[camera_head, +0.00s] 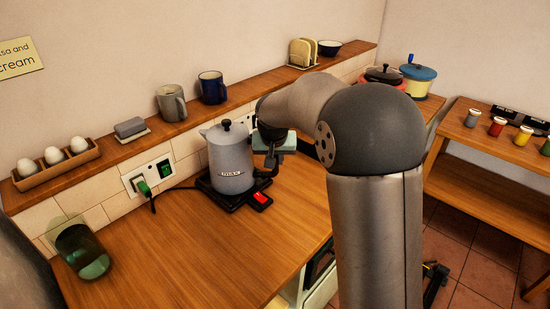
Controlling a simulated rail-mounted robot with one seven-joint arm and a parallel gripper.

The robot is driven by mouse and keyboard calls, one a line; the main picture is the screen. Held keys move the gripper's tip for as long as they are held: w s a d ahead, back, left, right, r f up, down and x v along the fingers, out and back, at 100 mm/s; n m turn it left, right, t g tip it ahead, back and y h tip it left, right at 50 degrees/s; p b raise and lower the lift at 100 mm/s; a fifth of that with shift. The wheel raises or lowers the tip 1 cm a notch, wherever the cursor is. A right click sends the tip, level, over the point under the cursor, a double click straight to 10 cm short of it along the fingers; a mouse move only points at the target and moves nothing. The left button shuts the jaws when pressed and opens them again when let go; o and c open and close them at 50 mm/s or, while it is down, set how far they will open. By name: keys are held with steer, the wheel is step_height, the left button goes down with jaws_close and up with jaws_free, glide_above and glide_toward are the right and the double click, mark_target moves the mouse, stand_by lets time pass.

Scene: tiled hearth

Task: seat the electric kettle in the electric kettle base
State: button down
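The electric kettle (230,160) is grey with a black lid knob and stands upright near the wall. Its black electric kettle base (225,198) lies on the wooden counter directly under it, with a red lit panel at the front right corner. The kettle's bottom is over the base; I cannot tell whether it is fully down or slightly raised. My gripper (270,158) is at the kettle's right side, by the dark handle. Its fingers are small and partly lost against the handle, so their opening is unclear.
Mugs (171,103), an egg tray (58,166) and a toast rack (302,53) line the ledge. The front counter is clear.

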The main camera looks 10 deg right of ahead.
steer(key=c, duration=1.3)
jaws_free()
steer(key=shift+r, duration=0.2)
steer(key=shift+o, duration=0.3)
steer(key=shift+f, duration=0.25)
steer(key=b+v, duration=0.1)
steer(key=v, duration=1.6)
steer(key=shift+r, duration=0.35)
steer(key=shift+s, duration=0.1)
